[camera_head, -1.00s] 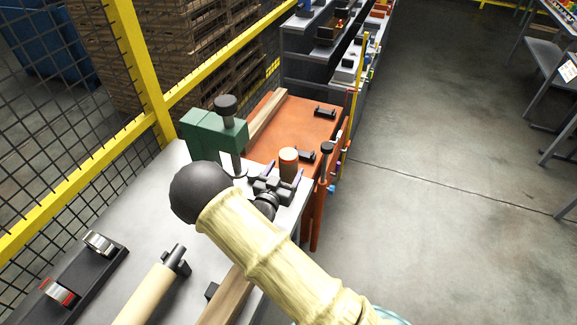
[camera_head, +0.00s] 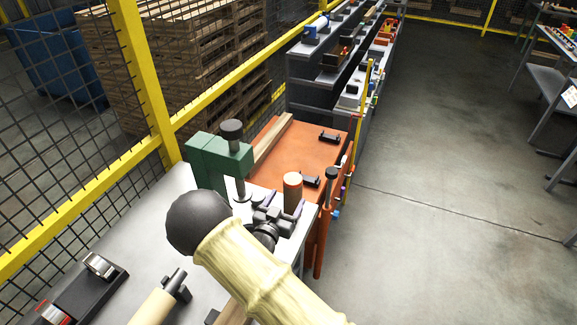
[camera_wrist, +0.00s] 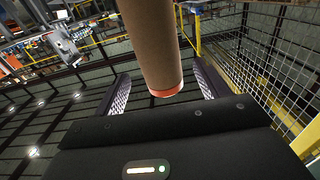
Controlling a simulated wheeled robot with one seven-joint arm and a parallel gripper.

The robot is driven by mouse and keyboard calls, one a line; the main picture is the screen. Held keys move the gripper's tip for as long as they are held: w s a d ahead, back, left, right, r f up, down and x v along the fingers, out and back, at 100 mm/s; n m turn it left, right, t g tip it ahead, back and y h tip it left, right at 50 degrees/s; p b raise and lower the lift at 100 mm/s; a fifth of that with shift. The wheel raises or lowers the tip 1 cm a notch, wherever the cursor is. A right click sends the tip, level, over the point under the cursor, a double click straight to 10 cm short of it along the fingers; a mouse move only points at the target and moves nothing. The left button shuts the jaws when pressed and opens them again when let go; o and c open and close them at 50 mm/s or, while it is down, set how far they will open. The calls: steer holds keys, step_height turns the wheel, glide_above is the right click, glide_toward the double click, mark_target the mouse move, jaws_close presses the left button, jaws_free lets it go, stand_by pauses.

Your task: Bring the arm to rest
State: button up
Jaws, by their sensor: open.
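My gripper (camera_head: 284,200) is at the far end of my arm, above the far right part of the grey bench (camera_head: 95,222). Its jaws are open. In the wrist view the two dark ridged fingers of my gripper (camera_wrist: 164,88) stand wide apart. A brown cylinder (camera_wrist: 152,40) with a red-orange end shows between them, with a gap on each side.
A green clamp-like fixture (camera_head: 212,160) with a black knob stands just left of my gripper. An orange table (camera_head: 310,148) with black handles adjoins beyond. A yellow-framed mesh fence (camera_head: 85,185) runs along the left. A rolling-pin-like cylinder (camera_head: 152,307) lies nearer. Open floor (camera_head: 440,190) is right.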

steer(key=g, duration=0.1)
steer(key=m+g, duration=0.1)
steer(key=p, duration=0.1)
steer(key=shift+w+d+f+m+g+y, duration=0.1)
steer(key=shift+d+f+m+g+y, duration=0.2)
steer(key=shift+m+g+y, duration=0.1)
steer(key=shift+s+m+g+y, duration=0.2)
steer(key=shift+m+g+y, duration=0.15)
steer(key=shift+g, duration=0.35)
steer(key=shift+s+d+g+y, duration=0.1)
steer(key=shift+s+g+y, duration=0.2)
steer(key=shift+g, duration=0.2)
steer(key=s+d+r+n+g+y, duration=0.2)
steer(key=s+d+r+n+g, duration=0.1)
steer(key=s+d, duration=0.6)
steer(key=s+d+r+n+g+y+b, duration=0.1)
steer(key=s+d+r+n+g+y, duration=0.1)
steer(key=s+d+r+g, duration=0.4)
steer(key=s+d+r+n, duration=0.1)
steer(key=s+d+r, duration=0.1)
steer(key=s+d, duration=0.2)
steer(key=shift+s, duration=1.1)
steer(key=shift+a+n, duration=0.1)
steer(key=shift+n, duration=0.15)
